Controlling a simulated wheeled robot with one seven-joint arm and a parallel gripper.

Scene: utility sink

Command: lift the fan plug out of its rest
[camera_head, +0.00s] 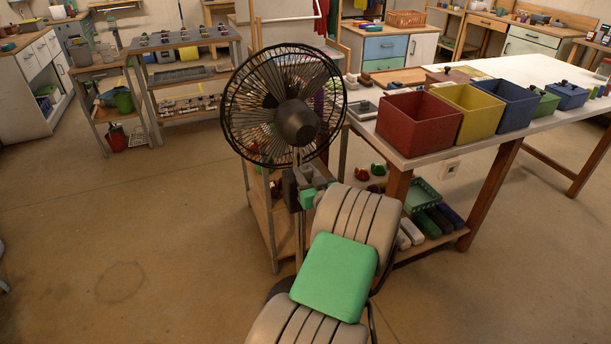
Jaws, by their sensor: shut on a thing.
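The black fan (283,105) stands upright in the middle of the head view, on a thin pole. My arm reaches up from the bottom of the picture to the pole just below the fan head. My gripper (302,184) is there, seen from behind and small. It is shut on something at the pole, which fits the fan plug. The plug, its rest and the fingertips are mostly hidden by my wrist, so I cannot tell whether the plug is still seated.
A white-topped table (541,73) to the right carries red (417,124), yellow (466,113) and blue (504,104) bins. A small wooden shelf stands close behind the fan. The floor at left is clear.

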